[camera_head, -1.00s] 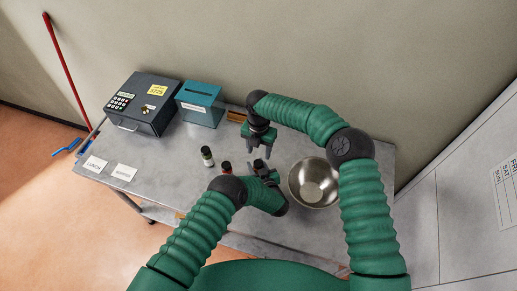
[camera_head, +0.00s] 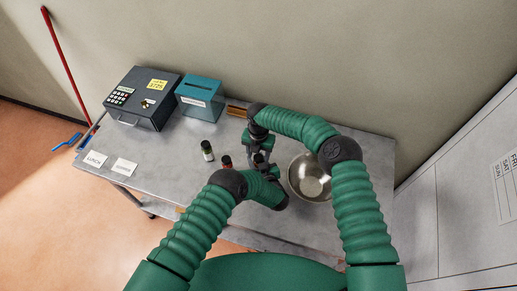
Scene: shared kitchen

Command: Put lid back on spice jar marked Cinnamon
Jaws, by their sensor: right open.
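A small spice jar (camera_head: 207,151) with a dark top stands on the grey table, left of my grippers. A second jar (camera_head: 226,161) with a reddish-dark top stands just right of it, its lower part hidden behind my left arm. I cannot read a label on either. My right gripper (camera_head: 256,150) is open and points down, close to my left gripper (camera_head: 262,162). The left gripper's fingers are partly hidden and too small to tell whether they hold anything. I cannot make out a separate lid.
A metal bowl (camera_head: 309,177) stands right of the grippers. A dark keypad box (camera_head: 143,98) and a teal slotted box (camera_head: 199,98) stand at the back left. A small wooden item (camera_head: 237,111) lies near the wall. LUNCH (camera_head: 95,159) and another card (camera_head: 124,167) lie at the left.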

